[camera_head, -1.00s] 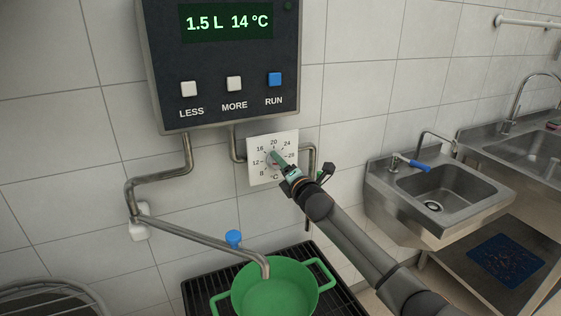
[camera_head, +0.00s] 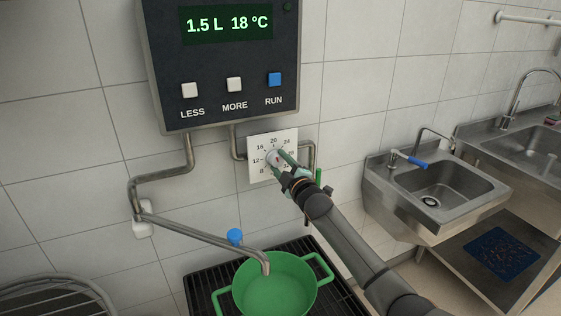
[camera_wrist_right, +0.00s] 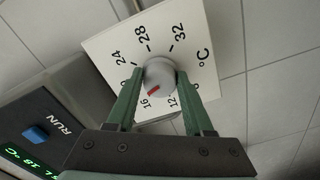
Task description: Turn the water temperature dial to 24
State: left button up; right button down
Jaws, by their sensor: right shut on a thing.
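The white water temperature dial plate (camera_head: 255,174) is on the tiled wall below the control box, with numbers around a grey round knob (camera_wrist_right: 160,73). The knob's red mark points between 16 and 20 in the right wrist view. My right gripper (camera_head: 279,158) is shut on the knob, one green finger on each side. In the head view its fingers partly cover the knob and the dial's lower right numbers. The display (camera_head: 228,25) reads 1.5 L and 18 °C. My left gripper is not in view.
The control box (camera_head: 222,62) with LESS, MORE and RUN buttons hangs just above the dial. A metal pipe and spout (camera_head: 195,233) run below left, over a green pot (camera_head: 246,308) on a black grate. A steel sink (camera_head: 430,190) stands right of my right arm.

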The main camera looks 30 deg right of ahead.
jog(key=m+p, duration=0.1)
jog(key=m, duration=0.5)
jog(key=m+p, duration=0.1)
jog(key=m, duration=0.5)
jog(key=shift+a+f, duration=0.1)
jog(key=shift+a, duration=0.05)
dwell(0.3)
jog(key=shift+c, duration=1.5)
grip_release()
jog(key=s, duration=1.2)
jog(key=shift+s+a, duration=0.25)
jog(key=shift+a, duration=0.1)
